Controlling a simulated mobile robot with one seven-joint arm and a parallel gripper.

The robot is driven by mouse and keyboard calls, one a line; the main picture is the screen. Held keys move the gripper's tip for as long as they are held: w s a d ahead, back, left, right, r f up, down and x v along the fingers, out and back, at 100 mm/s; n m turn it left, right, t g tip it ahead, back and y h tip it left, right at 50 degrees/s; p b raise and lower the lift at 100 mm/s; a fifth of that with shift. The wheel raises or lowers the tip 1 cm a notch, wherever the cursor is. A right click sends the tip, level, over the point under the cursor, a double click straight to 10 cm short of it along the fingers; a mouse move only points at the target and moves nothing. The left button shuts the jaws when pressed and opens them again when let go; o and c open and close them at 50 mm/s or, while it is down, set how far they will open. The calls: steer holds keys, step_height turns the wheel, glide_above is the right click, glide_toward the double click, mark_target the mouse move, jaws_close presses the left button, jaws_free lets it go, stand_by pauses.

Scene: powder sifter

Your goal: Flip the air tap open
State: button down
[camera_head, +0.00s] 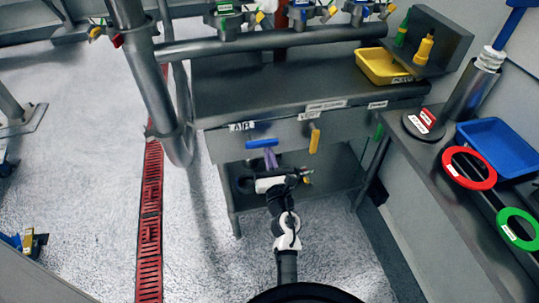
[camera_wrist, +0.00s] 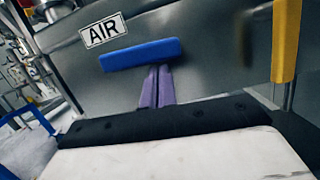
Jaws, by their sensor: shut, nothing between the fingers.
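The air tap has a blue bar handle (camera_head: 262,143) that lies level on the front panel of the steel bench, below a label reading AIR (camera_head: 242,127). In the wrist view the blue handle (camera_wrist: 140,54) runs nearly sideways just under the AIR label (camera_wrist: 103,30). My gripper (camera_head: 268,151) has purple fingers pressed together with nothing between them. In the wrist view the fingertips (camera_wrist: 158,70) are just under the handle's right half. I cannot tell whether they touch it.
A yellow handle (camera_head: 314,140) hangs upright to the right of the blue one, and also shows in the wrist view (camera_wrist: 286,40). A shelf lies below the panel. A side counter (camera_head: 440,205) on the right holds a blue tray (camera_head: 499,140) and rings. Open floor lies left.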

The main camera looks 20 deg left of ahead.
steer(key=shift+w+d+r+p, duration=0.15)
steer(key=shift+r+p, duration=0.55)
steer(key=shift+r, duration=0.15)
